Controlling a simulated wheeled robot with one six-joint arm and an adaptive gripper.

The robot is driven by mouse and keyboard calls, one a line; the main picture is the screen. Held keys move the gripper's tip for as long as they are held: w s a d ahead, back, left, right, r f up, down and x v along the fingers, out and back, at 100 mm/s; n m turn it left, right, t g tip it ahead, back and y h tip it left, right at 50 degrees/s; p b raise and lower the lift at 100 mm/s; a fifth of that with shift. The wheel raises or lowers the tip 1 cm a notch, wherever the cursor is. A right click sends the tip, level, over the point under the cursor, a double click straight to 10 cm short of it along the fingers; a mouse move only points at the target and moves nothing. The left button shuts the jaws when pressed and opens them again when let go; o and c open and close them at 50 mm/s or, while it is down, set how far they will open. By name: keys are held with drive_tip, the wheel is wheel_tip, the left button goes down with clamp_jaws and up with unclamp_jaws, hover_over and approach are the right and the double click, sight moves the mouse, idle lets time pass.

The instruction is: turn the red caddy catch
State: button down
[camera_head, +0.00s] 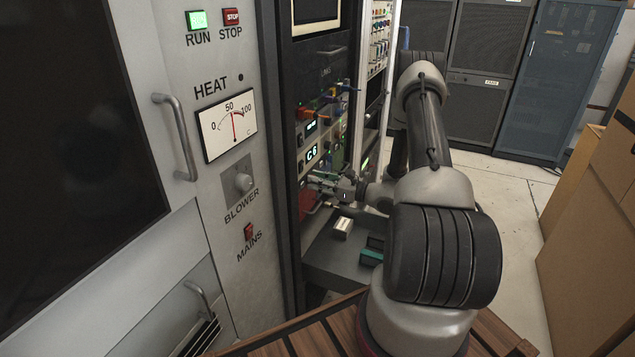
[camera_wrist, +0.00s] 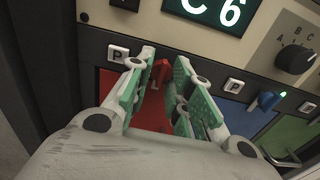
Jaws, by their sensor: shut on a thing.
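The red caddy catch (camera_wrist: 162,72) is a small red lever standing out above a red panel in the wrist view. My gripper (camera_wrist: 166,75) has its green-padded fingers on either side of this catch and is shut on it. The red caddy front (camera_wrist: 150,115) shows below, partly hidden by my fingers. In the head view my gripper (camera_head: 333,188) reaches into the rack at the red caddy (camera_head: 307,203); the catch itself is hard to make out there.
In the wrist view a blue catch (camera_wrist: 261,106) and blue and green panels sit to the right, below a "C6" display (camera_wrist: 212,12) and a black knob (camera_wrist: 295,60). In the head view a grey shelf (camera_head: 325,250) holds a small white-topped block (camera_head: 342,228). Cardboard boxes (camera_head: 590,230) stand at the right.

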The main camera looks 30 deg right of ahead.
drive_tip(key=shift+f, duration=0.1)
drive_tip(key=c, duration=1.3)
unclamp_jaws()
drive_tip(key=shift+s, duration=0.1)
drive_tip(key=v, duration=1.2)
